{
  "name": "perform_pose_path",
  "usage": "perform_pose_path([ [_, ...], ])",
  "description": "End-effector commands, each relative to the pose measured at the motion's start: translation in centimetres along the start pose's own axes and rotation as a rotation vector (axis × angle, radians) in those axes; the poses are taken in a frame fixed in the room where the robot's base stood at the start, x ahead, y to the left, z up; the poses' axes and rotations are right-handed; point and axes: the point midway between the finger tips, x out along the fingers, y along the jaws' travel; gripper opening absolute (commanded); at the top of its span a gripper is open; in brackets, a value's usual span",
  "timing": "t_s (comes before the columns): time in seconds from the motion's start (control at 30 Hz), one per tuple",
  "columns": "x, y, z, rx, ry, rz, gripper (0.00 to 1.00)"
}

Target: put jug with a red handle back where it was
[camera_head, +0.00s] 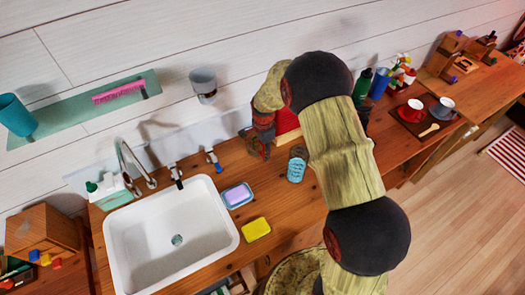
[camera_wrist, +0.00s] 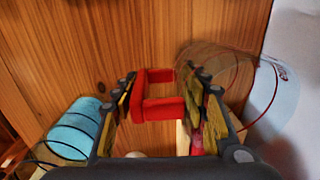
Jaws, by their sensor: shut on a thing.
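The jug's red handle (camera_wrist: 158,108) sits between the two fingers of my gripper (camera_wrist: 163,92) in the wrist view, and the fingers are shut on it. A see-through jug body (camera_wrist: 222,72) with a thin red rim line shows to the right of the handle, above the wooden counter. In the head view, my gripper (camera_head: 262,135) is low over the back of the counter, near the wall. The jug cannot be made out clearly there, and my arm covers part of that area. I cannot tell whether the jug touches the counter.
A blue cup (camera_head: 297,168) stands close beside my gripper; it also shows in the wrist view (camera_wrist: 75,130). A red panel (camera_head: 286,119) is behind my arm. The sink (camera_head: 172,240), sponge dish (camera_head: 238,195) and yellow sponge (camera_head: 256,229) lie left. A tray (camera_head: 435,127) holds cups.

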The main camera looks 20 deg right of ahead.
Motion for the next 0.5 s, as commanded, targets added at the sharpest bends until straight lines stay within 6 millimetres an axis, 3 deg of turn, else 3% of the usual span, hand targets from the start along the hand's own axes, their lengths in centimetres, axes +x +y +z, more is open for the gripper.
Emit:
perform_pose_path([
  [0.13, 0.33, 0.03, 0.01, 0.0, 0.0, 0.0, 0.0],
  [0.17, 0.38, 0.06, 0.02, 0.0, 0.0, 0.001, 0.45],
  [0.5, 0.29, 0.06, 0.01, 0.0, 0.0, 0.001, 0.62],
])
